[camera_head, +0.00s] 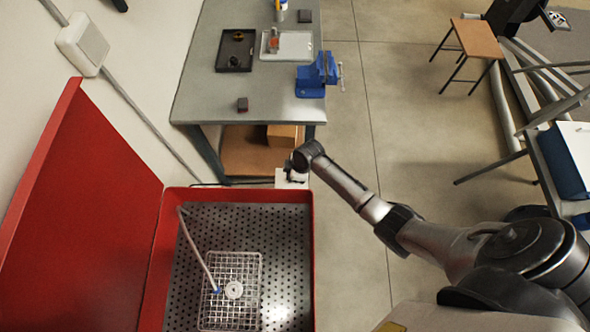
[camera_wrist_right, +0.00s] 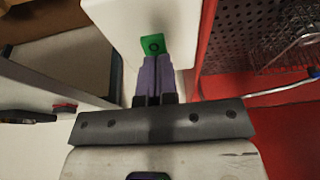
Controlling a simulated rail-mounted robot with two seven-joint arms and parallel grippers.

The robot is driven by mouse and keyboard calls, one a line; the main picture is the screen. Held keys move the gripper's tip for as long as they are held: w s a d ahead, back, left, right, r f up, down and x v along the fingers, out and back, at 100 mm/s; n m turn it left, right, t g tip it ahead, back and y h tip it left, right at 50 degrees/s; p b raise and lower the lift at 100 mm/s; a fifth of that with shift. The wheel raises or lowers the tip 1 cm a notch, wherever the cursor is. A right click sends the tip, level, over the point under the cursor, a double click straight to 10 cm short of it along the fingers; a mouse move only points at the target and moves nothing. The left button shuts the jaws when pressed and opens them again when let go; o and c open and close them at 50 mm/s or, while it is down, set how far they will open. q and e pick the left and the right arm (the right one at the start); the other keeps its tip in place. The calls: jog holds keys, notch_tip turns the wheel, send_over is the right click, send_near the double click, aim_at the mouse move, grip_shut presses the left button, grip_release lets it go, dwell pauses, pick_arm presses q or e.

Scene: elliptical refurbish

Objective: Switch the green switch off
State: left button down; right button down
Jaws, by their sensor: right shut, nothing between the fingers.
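The green switch (camera_wrist_right: 152,45) is a small green square with a dark round mark, on the face of a white box (camera_wrist_right: 165,22) in the right wrist view. My right gripper (camera_wrist_right: 154,60) is shut and empty, its purple fingers side by side. Their tips are at the lower edge of the green switch in the picture; I cannot tell whether they touch it. In the head view my right gripper (camera_head: 294,166) is over the white box (camera_head: 290,182), and the green switch is hidden there. My left gripper is not in view.
The red parts washer (camera_head: 307,250) with a wire basket (camera_head: 232,275) and hose stands beside the white box. A grey workbench (camera_head: 205,85) with trays and a blue vise (camera_head: 316,75) is beyond it. Open floor (camera_head: 400,120) lies to the right.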

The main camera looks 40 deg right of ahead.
jog(key=shift+w+a, duration=0.1)
dwell(0.3)
jog(key=p+v, duration=0.4)
jog(key=p, duration=0.1)
jog(key=shift+w+a+r, duration=0.2)
jog(key=shift+a+r, duration=0.05)
jog(key=shift+r, duration=0.15)
jog(key=shift+s+d+r, duration=0.15)
jog(key=shift+d+r, duration=0.05)
jog(key=shift+d, duration=0.05)
jog(key=s+d+v, duration=0.1)
jog(key=v, duration=0.7)
jog(key=shift+s+d+b, duration=0.15)
jog(key=shift+s+b, duration=0.05)
jog(key=shift+b, duration=0.25)
